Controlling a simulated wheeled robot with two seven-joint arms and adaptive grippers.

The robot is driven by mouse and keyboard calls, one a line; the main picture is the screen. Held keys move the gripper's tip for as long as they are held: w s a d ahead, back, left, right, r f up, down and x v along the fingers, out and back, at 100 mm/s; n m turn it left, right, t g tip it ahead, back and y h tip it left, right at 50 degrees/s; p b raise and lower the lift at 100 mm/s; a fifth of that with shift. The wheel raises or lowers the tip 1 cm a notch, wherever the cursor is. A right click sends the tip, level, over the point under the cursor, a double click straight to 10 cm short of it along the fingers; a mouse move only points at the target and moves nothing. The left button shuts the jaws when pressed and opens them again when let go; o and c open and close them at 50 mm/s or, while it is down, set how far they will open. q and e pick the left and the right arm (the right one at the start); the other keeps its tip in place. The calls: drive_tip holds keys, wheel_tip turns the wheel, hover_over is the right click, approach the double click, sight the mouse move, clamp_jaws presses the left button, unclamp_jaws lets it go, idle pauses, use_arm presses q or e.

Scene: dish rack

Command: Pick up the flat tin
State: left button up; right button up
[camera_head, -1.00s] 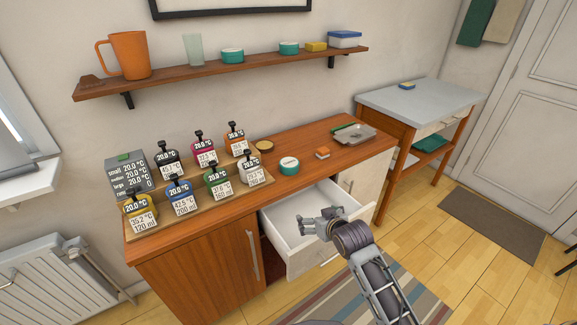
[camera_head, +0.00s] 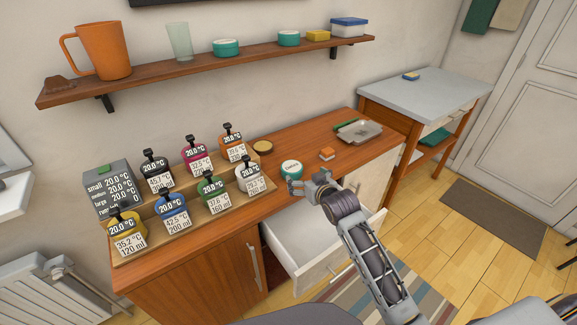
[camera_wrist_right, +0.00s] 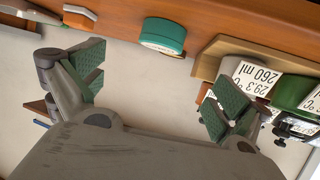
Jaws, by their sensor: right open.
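A round, flat teal tin with a pale lid (camera_head: 291,167) sits on the wooden counter, right of the row of labelled jars. It also shows in the right wrist view (camera_wrist_right: 163,36), near the counter's edge, beyond the gap between my fingers. My right gripper (camera_head: 304,186) is open and empty just in front of the tin, over the counter's front edge. In the right wrist view its two green-padded fingers (camera_wrist_right: 155,95) stand wide apart, with no contact with the tin visible. My left gripper is not in view.
An open, pale drawer (camera_head: 300,238) juts out below my right gripper. Labelled jars stand on a wooden stand (camera_head: 245,197) left of the tin. A small orange-topped block (camera_head: 327,154) and a grey tray (camera_head: 360,132) lie to the right. Other teal tins (camera_head: 226,47) stand on the shelf.

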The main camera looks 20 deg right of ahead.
sight(298, 170)
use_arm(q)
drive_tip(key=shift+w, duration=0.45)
use_arm(e)
drive_tip(key=shift+w+r, duration=0.15)
drive_tip(key=shift+w, duration=0.45)
drive_tip(key=shift+s, duration=0.1)
drive_tip(key=shift+b+x, duration=0.3)
drive_tip(key=shift+x, duration=4.05)
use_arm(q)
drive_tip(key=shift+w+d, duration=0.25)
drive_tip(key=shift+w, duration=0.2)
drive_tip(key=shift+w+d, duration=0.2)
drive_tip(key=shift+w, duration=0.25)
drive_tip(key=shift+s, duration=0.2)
